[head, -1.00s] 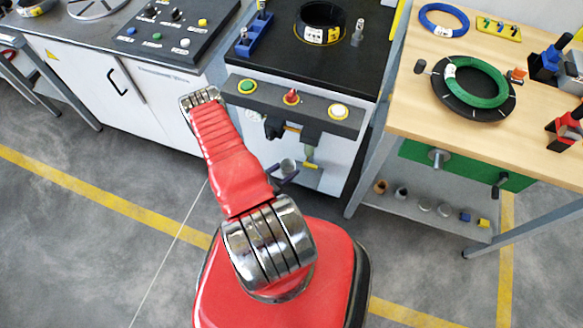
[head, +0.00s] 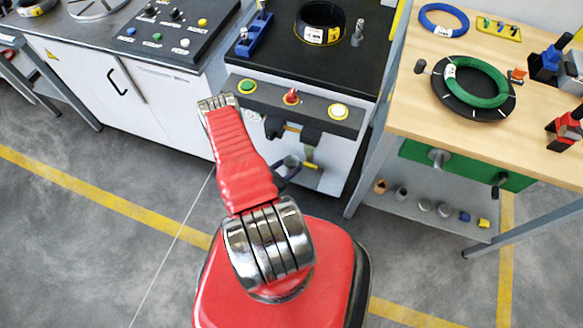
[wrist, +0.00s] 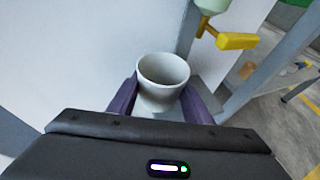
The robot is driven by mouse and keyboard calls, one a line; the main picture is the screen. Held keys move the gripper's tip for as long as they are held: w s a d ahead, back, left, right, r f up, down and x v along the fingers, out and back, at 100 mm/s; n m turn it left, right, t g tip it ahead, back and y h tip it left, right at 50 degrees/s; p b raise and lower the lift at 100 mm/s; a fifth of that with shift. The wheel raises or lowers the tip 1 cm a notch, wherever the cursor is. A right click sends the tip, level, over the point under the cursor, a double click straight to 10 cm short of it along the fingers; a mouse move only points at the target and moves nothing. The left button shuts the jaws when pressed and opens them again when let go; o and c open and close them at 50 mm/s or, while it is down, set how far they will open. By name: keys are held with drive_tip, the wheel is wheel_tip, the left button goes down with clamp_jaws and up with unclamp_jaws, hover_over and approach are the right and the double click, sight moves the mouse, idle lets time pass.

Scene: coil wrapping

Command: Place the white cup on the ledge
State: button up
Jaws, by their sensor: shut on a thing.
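The white cup (wrist: 162,78) stands nearly upright between the two purple fingers of my gripper (wrist: 159,100) in the wrist view. The fingers press on its sides, and its open mouth faces up. In the head view the cup (head: 291,162) is small and sits in front of the middle machine, near a yellow-handled tap. My gripper (head: 287,171) is partly hidden there behind my red arm. A small grey ledge (head: 318,183) shows low on the machine front, below and right of the cup. I cannot tell whether the cup touches it.
The yellow tap handle (wrist: 236,41) is close to the right of the cup in the wrist view. A control bar with buttons (head: 318,112) overhangs above. The wooden table (head: 400,128) and its lower shelf (head: 385,201) stand to the right. The floor at left is clear.

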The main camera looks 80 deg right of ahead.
sight(291, 169)
wheel_tip(291, 169, down, 3)
drive_tip(key=shift+r, duration=0.2)
drive_tip(key=shift+d+f, duration=0.2)
drive_tip(key=shift+f, duration=0.15)
drive_tip(key=shift+f, duration=0.1)
drive_tip(key=o, duration=1.1)
drive_tip(key=shift+v, duration=6.1)
drive_tip(key=shift+d, duration=0.1)
